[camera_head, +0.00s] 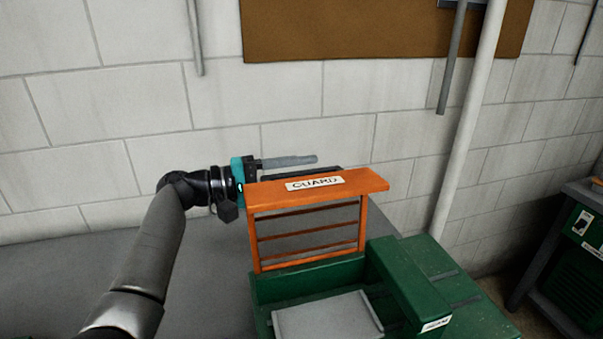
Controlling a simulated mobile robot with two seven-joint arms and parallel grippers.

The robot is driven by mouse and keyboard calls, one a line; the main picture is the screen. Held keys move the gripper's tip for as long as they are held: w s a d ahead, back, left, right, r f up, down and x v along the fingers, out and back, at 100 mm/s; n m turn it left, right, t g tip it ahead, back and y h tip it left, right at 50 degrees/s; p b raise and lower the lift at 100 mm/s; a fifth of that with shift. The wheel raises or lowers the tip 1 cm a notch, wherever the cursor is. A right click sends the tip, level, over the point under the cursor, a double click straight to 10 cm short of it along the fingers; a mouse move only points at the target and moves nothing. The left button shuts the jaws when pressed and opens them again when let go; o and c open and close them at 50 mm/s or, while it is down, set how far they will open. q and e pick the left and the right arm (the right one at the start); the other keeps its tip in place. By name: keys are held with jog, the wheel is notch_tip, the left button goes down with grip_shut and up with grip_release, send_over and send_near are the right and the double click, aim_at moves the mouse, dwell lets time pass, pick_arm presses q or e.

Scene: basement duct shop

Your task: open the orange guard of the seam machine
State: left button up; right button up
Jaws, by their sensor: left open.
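The orange guard (306,231) is a barred frame with a wide top rail and a label reading "GUARD". It stands upright at the back edge of the green seam machine (413,290), so the machine's grey plate (327,316) shows uncovered in front of it. My left gripper (322,164) is open, behind and just above the guard's top rail, with its fingers pointing right. The rail hides part of the lower finger. I cannot tell whether the gripper touches the guard. My right gripper is out of view.
A grey tabletop (60,275) lies clear to the left of the machine. A block wall (80,110) stands close behind, with a white pipe (465,125) and a brown board (370,30). Another green machine (578,250) is at the far right.

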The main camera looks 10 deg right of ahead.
pick_arm(q)
jog(key=a+b, duration=0.2)
jog(key=a, duration=1.3)
jog(key=shift+s+a, duration=0.15)
jog(key=shift+s, duration=0.15)
